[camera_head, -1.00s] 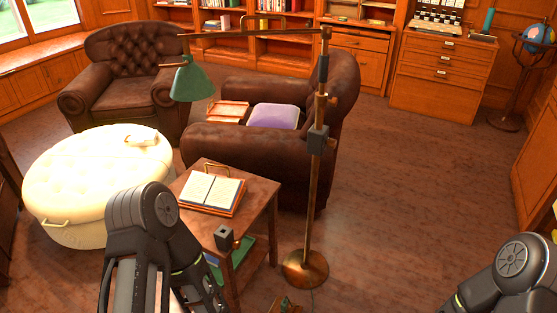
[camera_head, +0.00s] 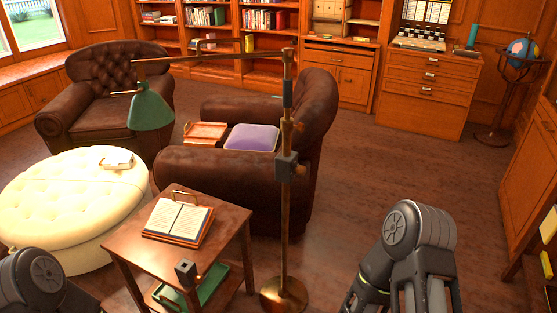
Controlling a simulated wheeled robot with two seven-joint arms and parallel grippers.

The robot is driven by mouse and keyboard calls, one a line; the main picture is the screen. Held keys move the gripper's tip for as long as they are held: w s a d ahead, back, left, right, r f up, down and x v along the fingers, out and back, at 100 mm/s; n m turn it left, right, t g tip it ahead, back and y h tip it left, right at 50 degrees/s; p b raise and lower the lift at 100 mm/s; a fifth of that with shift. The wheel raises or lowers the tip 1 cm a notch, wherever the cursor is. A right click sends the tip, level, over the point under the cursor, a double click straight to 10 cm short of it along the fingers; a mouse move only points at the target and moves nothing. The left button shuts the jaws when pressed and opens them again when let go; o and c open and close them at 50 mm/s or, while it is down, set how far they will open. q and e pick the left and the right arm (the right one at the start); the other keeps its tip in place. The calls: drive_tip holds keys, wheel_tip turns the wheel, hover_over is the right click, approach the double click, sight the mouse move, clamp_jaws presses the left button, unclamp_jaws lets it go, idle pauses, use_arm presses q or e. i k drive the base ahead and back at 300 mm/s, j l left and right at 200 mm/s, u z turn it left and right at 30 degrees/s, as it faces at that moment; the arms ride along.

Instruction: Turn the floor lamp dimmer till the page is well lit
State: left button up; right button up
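The floor lamp has a brass pole (camera_head: 285,220) on a round base (camera_head: 284,295), with a long top arm reaching left to a green shade (camera_head: 151,108). A dark box with a small brass knob, likely the dimmer (camera_head: 287,165), sits midway up the pole. An open book (camera_head: 178,218) lies on a tilted stand on the wooden side table (camera_head: 225,232), left of the pole. I cannot see a clear pool of lamp light on its pages. My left arm shows at the lower left corner and my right arm at the lower right, right of the pole. Both grippers are out of frame.
A brown armchair (camera_head: 215,180) with a purple cushion (camera_head: 252,138) stands behind the pole. A cream ottoman (camera_head: 65,205) is left of the table. A small dark block (camera_head: 186,271) is by the table's front edge.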

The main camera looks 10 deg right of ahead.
sight(301, 171)
drive_tip(key=i+l+u, duration=0.1)
drive_tip(key=l, duration=0.4)
drive_tip(key=i+l+u, duration=0.1)
drive_tip(key=l, duration=0.4)
drive_tip(key=i+l+u, duration=0.1)
drive_tip(key=i+l, duration=0.15)
drive_tip(key=l, duration=0.3)
drive_tip(key=i+l+u, duration=0.15)
drive_tip(key=l, duration=0.35)
drive_tip(key=l+u, duration=0.1)
drive_tip(key=l, duration=0.45)
drive_tip(key=i+l, duration=0.1)
drive_tip(key=l, duration=0.55)
drive_tip(key=i+l, duration=0.1)
drive_tip(key=l, duration=0.55)
drive_tip(key=i+l, duration=0.1)
drive_tip(key=l, duration=0.55)
